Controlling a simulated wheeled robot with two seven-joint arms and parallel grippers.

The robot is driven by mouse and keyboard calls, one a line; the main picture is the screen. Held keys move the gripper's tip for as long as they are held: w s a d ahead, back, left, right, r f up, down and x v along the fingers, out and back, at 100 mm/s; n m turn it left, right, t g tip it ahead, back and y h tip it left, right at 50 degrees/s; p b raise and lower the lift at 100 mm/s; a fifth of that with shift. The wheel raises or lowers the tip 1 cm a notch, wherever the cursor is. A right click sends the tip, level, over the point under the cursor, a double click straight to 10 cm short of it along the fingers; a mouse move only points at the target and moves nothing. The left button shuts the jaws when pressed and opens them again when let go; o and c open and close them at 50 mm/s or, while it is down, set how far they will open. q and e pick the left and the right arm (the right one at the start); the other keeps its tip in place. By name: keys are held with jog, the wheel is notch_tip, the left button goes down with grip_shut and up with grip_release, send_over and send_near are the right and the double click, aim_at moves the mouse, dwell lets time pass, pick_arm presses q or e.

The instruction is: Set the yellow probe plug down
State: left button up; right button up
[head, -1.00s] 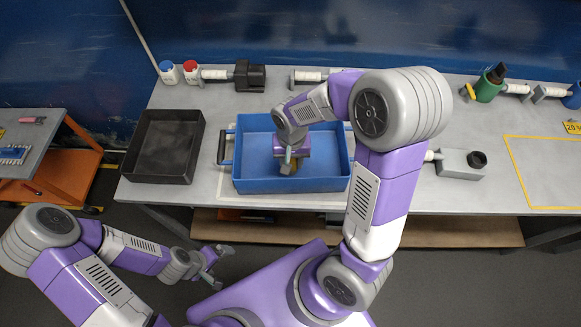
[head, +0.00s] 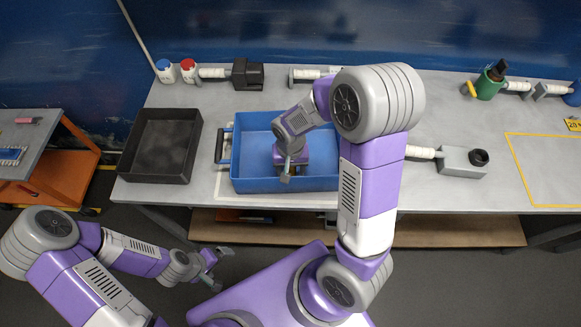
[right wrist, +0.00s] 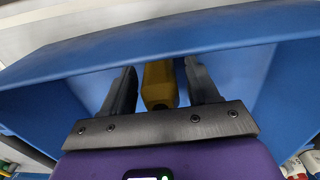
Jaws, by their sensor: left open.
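The yellow probe plug (right wrist: 160,84) shows in the right wrist view between the two dark fingers of my right gripper (right wrist: 160,88). A narrow gap shows on each side of it, so the fingers stand open around it. In the head view my right gripper (head: 287,172) is down inside the blue tray (head: 245,184), and the plug is hidden by the hand. I cannot tell whether the plug touches the tray floor. My left gripper (head: 210,270) is open and empty, in front of the bench and away from the tray.
A black tray (head: 158,178) stands left of the blue tray. Bottles with blue (head: 165,70) and red (head: 188,69) caps and a black box (head: 248,74) stand behind. A grey box (head: 461,161) and a yellow outlined area (head: 545,170) are on the right.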

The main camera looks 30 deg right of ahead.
pick_arm(q)
jog(key=shift+r, duration=0.1)
pick_arm(e)
jog(key=shift+r, duration=0.15)
jog(key=shift+r, duration=0.3)
pick_arm(q)
notch_tip(320, 180, up, 3)
jog(key=p, duration=0.3)
jog(key=shift+r+p, duration=0.2)
jog(key=shift+p, duration=0.1)
pick_arm(e)
notch_tip(320, 180, up, 12)
jog(key=shift+f, duration=0.25)
